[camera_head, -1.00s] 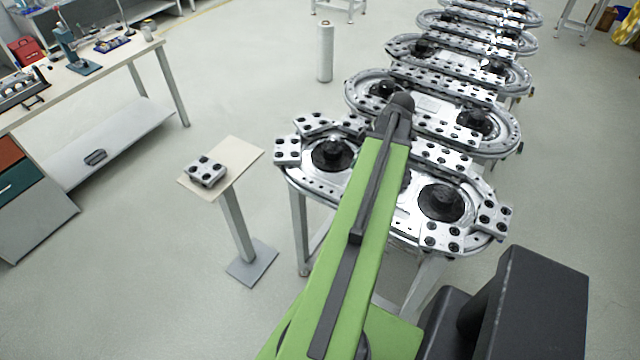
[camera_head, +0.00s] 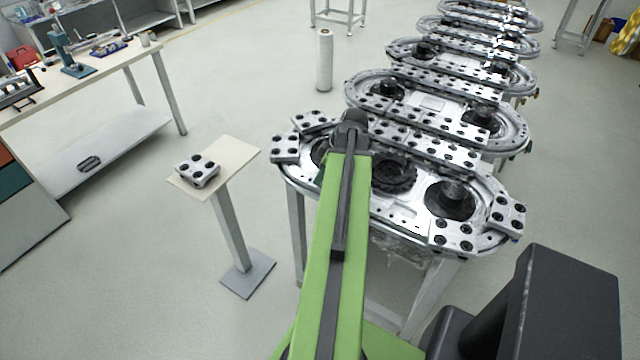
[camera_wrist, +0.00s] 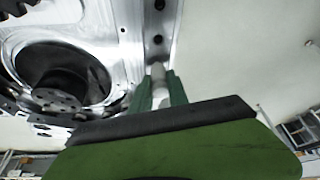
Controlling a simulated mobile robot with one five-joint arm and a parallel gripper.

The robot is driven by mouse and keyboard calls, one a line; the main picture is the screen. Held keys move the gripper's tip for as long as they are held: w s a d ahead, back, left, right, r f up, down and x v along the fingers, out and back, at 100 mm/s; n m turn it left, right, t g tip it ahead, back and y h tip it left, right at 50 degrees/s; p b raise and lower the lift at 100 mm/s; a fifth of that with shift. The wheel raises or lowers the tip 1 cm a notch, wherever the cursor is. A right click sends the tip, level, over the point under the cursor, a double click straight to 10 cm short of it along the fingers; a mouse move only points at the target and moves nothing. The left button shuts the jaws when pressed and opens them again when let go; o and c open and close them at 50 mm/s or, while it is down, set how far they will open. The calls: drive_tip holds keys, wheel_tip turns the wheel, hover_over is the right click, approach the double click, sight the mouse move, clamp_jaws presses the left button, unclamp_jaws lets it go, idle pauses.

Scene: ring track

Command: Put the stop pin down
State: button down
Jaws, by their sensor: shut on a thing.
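In the wrist view the stop pin (camera_wrist: 158,71) is a small light-grey rod. It sits between the two green fingers of my gripper (camera_wrist: 159,90), which are shut on it. The pin's top sticks out past the fingertips, close to the edge of the metal ring track (camera_wrist: 110,32). I cannot tell whether it touches the track. In the head view my arm reaches over the left end of the nearest ring track (camera_head: 405,205), and it hides the gripper and the pin.
A small pedestal table (camera_head: 236,152) left of the track carries a metal block with black holes (camera_head: 198,170). Plates with black holes lie around the track. A workbench (camera_head: 120,62) stands at the far left, and a white roll (camera_head: 324,62) stands behind. Floor between is clear.

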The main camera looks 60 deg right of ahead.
drive_tip(key=shift+f, duration=0.5)
drive_tip(key=c, duration=1.3)
unclamp_jaws()
drive_tip(key=shift+r+p, duration=0.4)
drive_tip(key=shift+p, duration=0.05)
drive_tip(key=p+v, duration=1)
drive_tip(key=v, duration=0.1)
drive_tip(key=shift+s+r, duration=0.2)
